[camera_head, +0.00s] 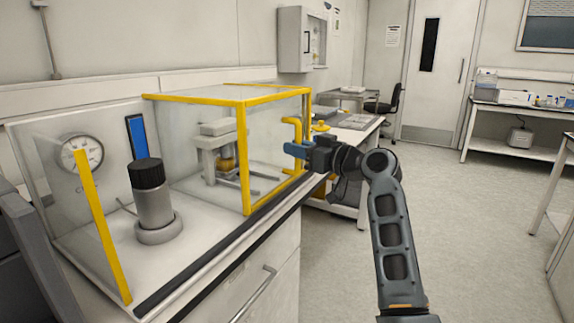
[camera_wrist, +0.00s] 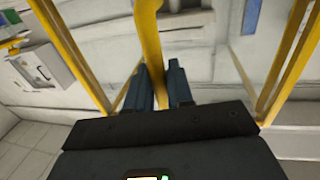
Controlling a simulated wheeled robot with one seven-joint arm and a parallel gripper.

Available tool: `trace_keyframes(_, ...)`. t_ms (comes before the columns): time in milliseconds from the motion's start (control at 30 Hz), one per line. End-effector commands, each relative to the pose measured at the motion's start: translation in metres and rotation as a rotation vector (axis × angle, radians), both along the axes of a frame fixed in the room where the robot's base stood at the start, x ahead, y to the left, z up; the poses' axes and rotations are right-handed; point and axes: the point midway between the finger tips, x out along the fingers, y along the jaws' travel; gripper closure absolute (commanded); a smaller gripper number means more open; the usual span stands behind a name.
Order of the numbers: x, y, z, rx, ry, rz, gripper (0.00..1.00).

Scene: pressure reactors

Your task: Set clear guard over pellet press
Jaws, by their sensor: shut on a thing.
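The clear guard (camera_head: 242,98), a box with yellow edges, stands around the pellet press (camera_head: 220,150) on the bench in the head view. The grey-white press with its brass-coloured part shows through the panels. The guard's lower front corner is at or very near the bench top; I cannot tell whether it rests fully. My gripper (camera_head: 298,150) is at the guard's right side, shut on its yellow handle (camera_head: 291,125). In the wrist view the handle (camera_wrist: 150,45) runs between my two dark fingers (camera_wrist: 160,85), with yellow frame bars on both sides.
A black-capped cylinder (camera_head: 152,195) stands on the bench left of the guard. Behind it are a round gauge (camera_head: 80,152) and a blue strip (camera_head: 137,137). A yellow-edged panel (camera_head: 103,225) stands at the left. A wall cabinet (camera_head: 302,40) hangs behind. The floor at right is clear.

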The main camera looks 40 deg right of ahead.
Motion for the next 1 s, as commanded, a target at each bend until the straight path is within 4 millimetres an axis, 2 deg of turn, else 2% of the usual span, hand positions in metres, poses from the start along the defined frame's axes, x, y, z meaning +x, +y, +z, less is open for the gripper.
trace_keyframes(100,0.0019,-0.007,-0.0004,-0.001,0.0,-0.002,1.0)
trace_keyframes(467,0.0027,-0.0112,0.001,-0.001,-0.002,-0.009,1.0)
trace_keyframes(500,0.0028,-0.0115,0.0011,-0.001,-0.002,-0.01,0.77)
trace_keyframes(667,0.0026,-0.0108,0.0008,0.0,-0.001,-0.008,0.63)
trace_keyframes(900,0.0018,-0.0091,0.0001,0.0,0.0,-0.004,0.63)
trace_keyframes(1000,-0.0045,-0.0101,-0.0005,0.0,0.0,-0.005,0.63)
